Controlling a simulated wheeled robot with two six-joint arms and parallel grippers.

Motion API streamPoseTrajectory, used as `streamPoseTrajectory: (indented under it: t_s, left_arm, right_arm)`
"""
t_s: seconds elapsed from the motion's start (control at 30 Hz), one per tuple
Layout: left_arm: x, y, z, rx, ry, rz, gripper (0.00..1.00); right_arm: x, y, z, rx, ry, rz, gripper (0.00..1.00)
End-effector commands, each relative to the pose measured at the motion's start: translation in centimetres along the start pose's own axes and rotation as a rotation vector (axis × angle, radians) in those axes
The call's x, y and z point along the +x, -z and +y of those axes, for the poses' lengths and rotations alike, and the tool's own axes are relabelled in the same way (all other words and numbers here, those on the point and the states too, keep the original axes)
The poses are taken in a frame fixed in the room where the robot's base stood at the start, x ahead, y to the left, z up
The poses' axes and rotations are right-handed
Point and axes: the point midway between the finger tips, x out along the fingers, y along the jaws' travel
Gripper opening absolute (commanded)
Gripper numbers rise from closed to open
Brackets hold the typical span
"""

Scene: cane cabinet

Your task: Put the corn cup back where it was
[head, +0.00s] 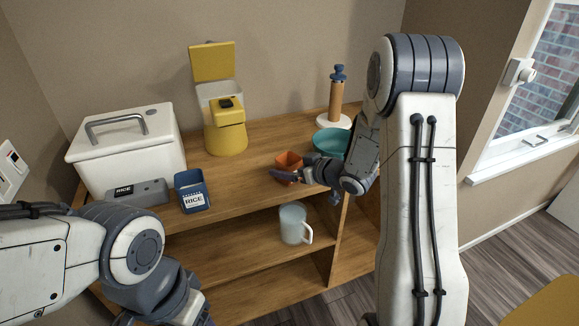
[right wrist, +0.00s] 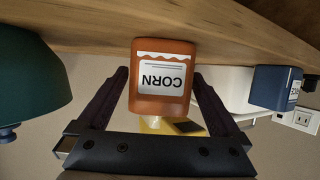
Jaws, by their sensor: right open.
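The orange corn cup (head: 287,161) stands on the top of the wooden cabinet (head: 247,178), near its front edge. In the right wrist view, which is upside down, the corn cup (right wrist: 161,95) shows its white CORN label between the two dark fingers. My right gripper (head: 281,174) is at the cup. In the right wrist view my right gripper (right wrist: 160,78) is open, with a finger on each side of the cup and gaps visible. My left arm is at the lower left of the head view; its fingers are out of the picture.
A white lidded box (head: 125,155), a yellow dispenser (head: 226,138), a teal bowl (head: 330,142) and a paper-towel-like holder (head: 335,98) stand around. A pale mug (head: 292,223) is on the shelf below.

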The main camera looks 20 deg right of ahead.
Motion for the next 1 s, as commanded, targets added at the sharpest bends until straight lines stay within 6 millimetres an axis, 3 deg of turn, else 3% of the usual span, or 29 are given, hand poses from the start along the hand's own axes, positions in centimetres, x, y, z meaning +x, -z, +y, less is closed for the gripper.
streamPoseTrajectory:
  t_s: [0.17,0.4,0.6,0.83,1.0]
  left_arm:
    - [-0.1,0.0,0.0,0.0,0.0,0.0,0.66]
    - [-0.5,0.0,0.0,0.0,0.0,0.0,0.66]
    - [-0.7,0.0,0.1,0.0,0.0,0.0,0.66]
    - [-0.8,0.0,0.1,0.0,0.0,0.0,0.66]
    - [-0.8,0.0,0.1,0.0,0.0,0.0,0.66]
  right_arm:
    - [-2.7,0.1,0.1,0.0,-0.004,0.001,1.0]
    - [-8.0,0.2,0.2,-0.001,-0.006,0.001,1.0]
    - [-11.0,0.1,0.1,0.0,-0.004,0.001,1.0]
    - [-12.0,0.0,0.0,-0.001,0.0,0.0,1.0]
    - [-10.7,0.4,-0.8,-0.042,-0.031,-0.059,1.0]
